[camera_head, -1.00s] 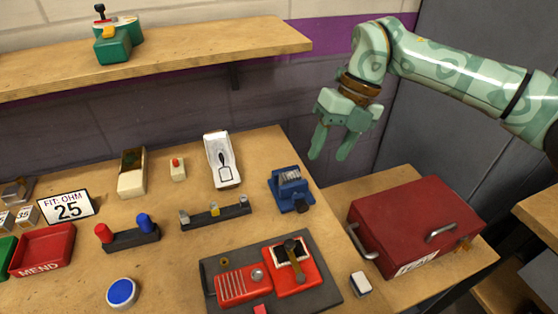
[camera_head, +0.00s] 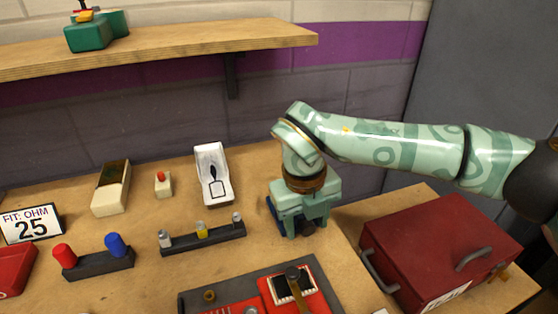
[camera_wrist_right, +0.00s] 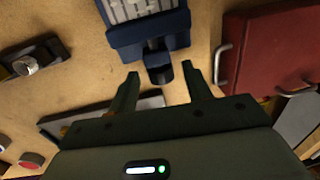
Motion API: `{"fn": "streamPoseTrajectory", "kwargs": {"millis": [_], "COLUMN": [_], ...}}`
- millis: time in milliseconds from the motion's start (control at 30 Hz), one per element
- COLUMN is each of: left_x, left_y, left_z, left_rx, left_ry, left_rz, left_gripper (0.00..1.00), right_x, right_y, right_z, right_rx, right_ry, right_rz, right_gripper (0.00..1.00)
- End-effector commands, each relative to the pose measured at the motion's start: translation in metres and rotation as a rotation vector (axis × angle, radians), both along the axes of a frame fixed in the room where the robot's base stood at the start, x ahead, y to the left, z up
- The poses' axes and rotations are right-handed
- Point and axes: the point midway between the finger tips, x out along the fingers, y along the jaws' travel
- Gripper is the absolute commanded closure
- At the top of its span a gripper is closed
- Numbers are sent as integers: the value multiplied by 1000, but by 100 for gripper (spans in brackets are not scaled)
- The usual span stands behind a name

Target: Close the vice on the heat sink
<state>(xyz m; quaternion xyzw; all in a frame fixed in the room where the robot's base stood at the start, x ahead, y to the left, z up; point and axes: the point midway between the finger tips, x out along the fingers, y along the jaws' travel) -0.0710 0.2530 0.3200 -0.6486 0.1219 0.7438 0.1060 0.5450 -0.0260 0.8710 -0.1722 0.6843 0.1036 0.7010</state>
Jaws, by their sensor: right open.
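The blue vice (camera_head: 272,212) stands near the right edge of the bench, mostly hidden behind my right gripper (camera_head: 302,228) in the head view. In the right wrist view the vice (camera_wrist_right: 122,38) is at the top, with the grey finned heat sink (camera_wrist_right: 140,8) in it. I cannot tell how tightly the jaws meet the heat sink. My left gripper is not in view.
A dark red toolbox (camera_head: 430,240) stands to the right of the vice. A dark rack with small pegs (camera_head: 203,239) and a white open case (camera_head: 212,175) are to its left. A red device (camera_head: 300,290) on a dark mat lies in front.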

Motion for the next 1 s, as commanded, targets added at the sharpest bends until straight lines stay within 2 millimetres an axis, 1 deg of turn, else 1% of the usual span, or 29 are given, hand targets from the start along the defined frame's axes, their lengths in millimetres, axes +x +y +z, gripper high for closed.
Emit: {"fn": "streamPoseTrajectory", "kwargs": {"millis": [33,133,200,300,700,800,867,900,1000], "left_x": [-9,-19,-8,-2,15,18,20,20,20], "left_y": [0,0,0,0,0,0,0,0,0], "left_z": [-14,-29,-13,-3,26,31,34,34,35], "left_rx": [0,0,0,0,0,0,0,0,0], "left_ry": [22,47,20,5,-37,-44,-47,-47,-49], "left_rz": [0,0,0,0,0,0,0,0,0], "left_gripper": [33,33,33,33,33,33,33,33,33], "right_x": [1,1,-4,-7,-19,-21,-22,-17,-11], "right_y": [4,6,9,16,44,50,52,49,50], "right_z": [-14,-16,20,46,135,153,161,158,158], "right_rx": [-71,-218,-212,-209,-208,-208,-206,-154,-70], "right_ry": [-24,-85,-94,-95,-90,-89,-87,-58,-29], "right_rz": [6,3,-3,-4,-3,-3,-2,43,121], "right_gripper": [51,51,51,51,51,51,51,51,51]}}
